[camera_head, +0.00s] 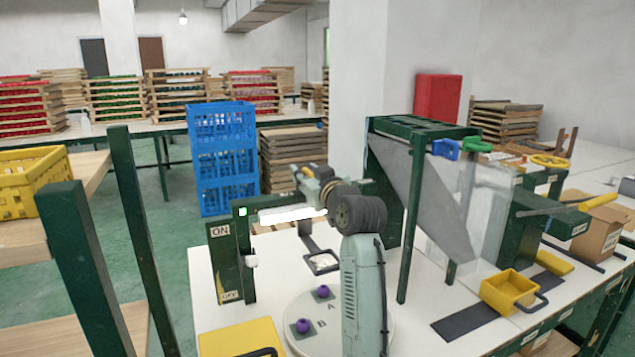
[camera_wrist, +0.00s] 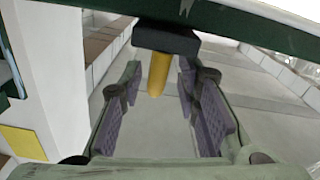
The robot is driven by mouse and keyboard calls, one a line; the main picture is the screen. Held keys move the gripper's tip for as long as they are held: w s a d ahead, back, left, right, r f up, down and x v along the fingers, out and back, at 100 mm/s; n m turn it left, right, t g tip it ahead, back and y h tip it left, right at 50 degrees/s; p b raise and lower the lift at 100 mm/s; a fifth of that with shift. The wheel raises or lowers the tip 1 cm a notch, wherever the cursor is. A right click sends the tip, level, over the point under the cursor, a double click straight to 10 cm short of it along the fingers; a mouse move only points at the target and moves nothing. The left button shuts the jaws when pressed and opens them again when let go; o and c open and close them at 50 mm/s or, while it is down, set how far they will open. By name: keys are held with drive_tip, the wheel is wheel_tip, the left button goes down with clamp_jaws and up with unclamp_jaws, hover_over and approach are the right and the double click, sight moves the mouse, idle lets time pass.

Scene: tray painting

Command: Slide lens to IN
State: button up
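My gripper (camera_head: 308,178) is raised in front of the dark green overhead beam (camera_head: 262,198), above the white worktable. In the wrist view my gripper (camera_wrist: 159,85) is open, with purple-grey pads apart. A yellow rod (camera_wrist: 157,75) hanging from a black block (camera_wrist: 166,39) shows in the gap between the fingers. I see clear space on both sides of it; whether it is within their reach in depth I cannot tell. A dark square frame with a pale pane (camera_head: 322,263) lies lower on the table; I cannot tell if it is the lens. No IN mark is legible.
A green post with ON and OFF labels (camera_head: 231,265) stands left of a round turntable (camera_head: 300,300) bearing purple-knobbed pieces marked A and B. A green hopper frame (camera_head: 402,270) stands right, near a yellow bin (camera_head: 510,290). Blue crates (camera_head: 222,160) stand behind.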

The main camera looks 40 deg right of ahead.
drive_tip(key=v, duration=0.8)
drive_tip(key=shift+s, duration=0.25)
